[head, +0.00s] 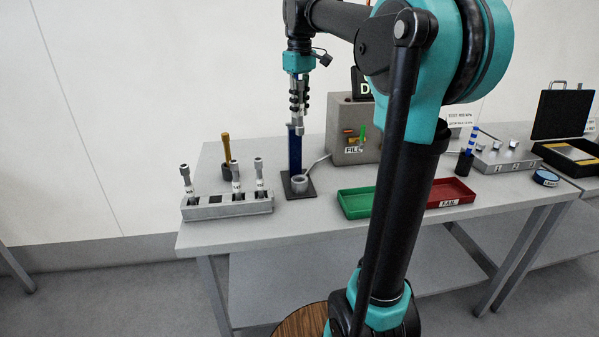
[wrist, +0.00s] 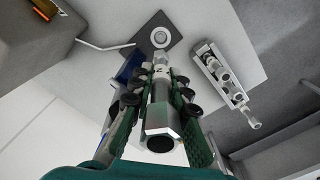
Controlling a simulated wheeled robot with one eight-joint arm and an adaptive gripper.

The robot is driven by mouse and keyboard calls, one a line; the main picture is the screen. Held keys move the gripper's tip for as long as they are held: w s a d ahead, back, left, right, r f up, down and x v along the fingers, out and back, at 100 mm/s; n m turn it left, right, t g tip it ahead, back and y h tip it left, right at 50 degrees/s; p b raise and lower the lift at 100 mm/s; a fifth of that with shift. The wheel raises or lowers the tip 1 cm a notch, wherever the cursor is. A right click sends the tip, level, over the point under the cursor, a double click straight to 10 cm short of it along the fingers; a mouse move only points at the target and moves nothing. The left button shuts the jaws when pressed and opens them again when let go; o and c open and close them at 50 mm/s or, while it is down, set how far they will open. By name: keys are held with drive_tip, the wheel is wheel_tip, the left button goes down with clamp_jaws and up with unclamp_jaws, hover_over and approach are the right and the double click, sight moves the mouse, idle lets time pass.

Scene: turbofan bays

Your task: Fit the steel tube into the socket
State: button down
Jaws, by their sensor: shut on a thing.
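My gripper (head: 299,108) is shut on a steel tube (head: 299,129). The tube hangs roughly upright above the bench, its lower end showing below the fingers. In the wrist view the tube (wrist: 160,116) lies between the green fingers of my gripper (wrist: 160,78), with its hex end towards the camera and a white label partly visible. The socket (head: 300,183) is a grey ring on a dark plate, below the tube and apart from it. The socket also shows in the wrist view (wrist: 160,37), beyond the tube's far end, with its round opening visible.
A dark blue upright (head: 295,152) stands just behind the socket. A grey rack (head: 227,207) with several labelled tubes is at left. A grey FILL box (head: 352,140) stands behind right, with green (head: 356,203) and red (head: 451,192) trays in front and right. A thin pipe runs near the socket.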

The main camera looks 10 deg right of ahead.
sight(299, 126)
wheel_tip(299, 126, down, 18)
drive_tip(key=shift+f, duration=0.1)
idle(0.4)
drive_tip(key=c, duration=1.5)
unclamp_jaws()
drive_tip(key=shift+f, duration=0.1)
drive_tip(key=shift+o, duration=0.2)
wheel_tip(299, 126, up, 12)
drive_tip(key=shift+r, duration=0.15)
